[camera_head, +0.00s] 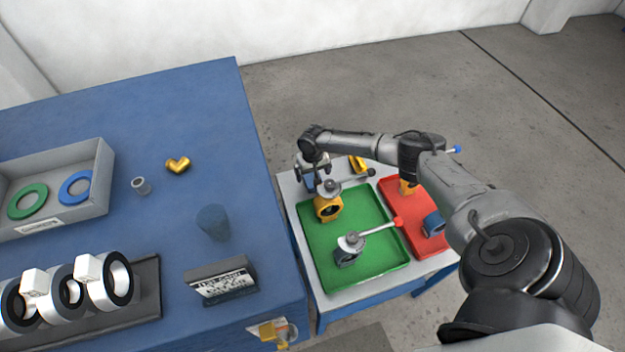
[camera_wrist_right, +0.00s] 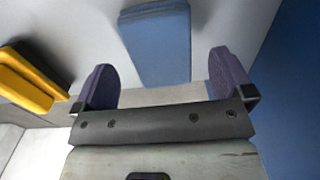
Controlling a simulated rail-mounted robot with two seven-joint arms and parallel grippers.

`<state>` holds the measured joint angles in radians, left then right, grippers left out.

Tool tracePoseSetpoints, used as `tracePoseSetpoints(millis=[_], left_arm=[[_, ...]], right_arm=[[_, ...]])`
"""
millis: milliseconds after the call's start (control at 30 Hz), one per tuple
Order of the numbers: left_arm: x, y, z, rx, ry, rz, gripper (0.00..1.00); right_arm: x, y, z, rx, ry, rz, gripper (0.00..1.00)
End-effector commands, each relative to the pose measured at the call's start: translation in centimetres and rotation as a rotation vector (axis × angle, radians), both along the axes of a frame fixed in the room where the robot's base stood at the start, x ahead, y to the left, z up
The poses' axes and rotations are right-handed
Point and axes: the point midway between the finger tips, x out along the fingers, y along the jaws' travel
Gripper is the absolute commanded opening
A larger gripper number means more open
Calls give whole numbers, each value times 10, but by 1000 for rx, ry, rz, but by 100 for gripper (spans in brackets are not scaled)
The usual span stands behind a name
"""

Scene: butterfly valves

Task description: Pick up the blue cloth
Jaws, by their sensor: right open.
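The blue cloth (camera_wrist_right: 155,42) shows in the right wrist view as a flat blue rectangle on a pale surface, beyond and between the fingertips. In the head view a small part of the blue cloth (camera_head: 308,184) shows under my right gripper, on the white table's far left corner; the gripper hides most of it. My right gripper (camera_head: 312,170) is above that corner, fingers apart and empty. Its two purple fingers also frame the cloth in the wrist view (camera_wrist_right: 164,68), with no clear contact. My left gripper is not in view.
A yellow object (camera_head: 357,165) lies close to the right gripper. A green tray (camera_head: 378,262) holds valves, one with a red-tipped lever (camera_head: 375,228). A red tray (camera_head: 425,240) stands beside it. A blue workbench (camera_head: 130,110) with parts fills the left.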

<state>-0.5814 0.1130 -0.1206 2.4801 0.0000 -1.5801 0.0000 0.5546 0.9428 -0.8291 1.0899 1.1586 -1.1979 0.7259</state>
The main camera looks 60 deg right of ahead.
Motion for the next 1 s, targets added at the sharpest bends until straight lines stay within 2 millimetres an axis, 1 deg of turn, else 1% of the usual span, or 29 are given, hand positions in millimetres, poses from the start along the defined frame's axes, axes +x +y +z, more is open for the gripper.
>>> tracePoseSetpoints(millis=[33, 100, 200, 333, 533, 567, 1000], left_arm=[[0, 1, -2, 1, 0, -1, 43], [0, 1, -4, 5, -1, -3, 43], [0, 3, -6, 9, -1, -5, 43], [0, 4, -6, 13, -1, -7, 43], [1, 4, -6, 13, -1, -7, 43], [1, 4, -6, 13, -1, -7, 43], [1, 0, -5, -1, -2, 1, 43]], right_arm=[[0, 1, -8, 0, 0, 0, 99], [1, 1, -17, 1, -1, 0, 99], [1, 1, -24, 0, -1, 0, 99], [1, 0, -28, 0, -1, 0, 99], [1, 1, -28, 0, -1, 0, 99], [1, 1, -28, 0, -1, 0, 97], [1, 0, -28, 0, -1, 1, 55]])
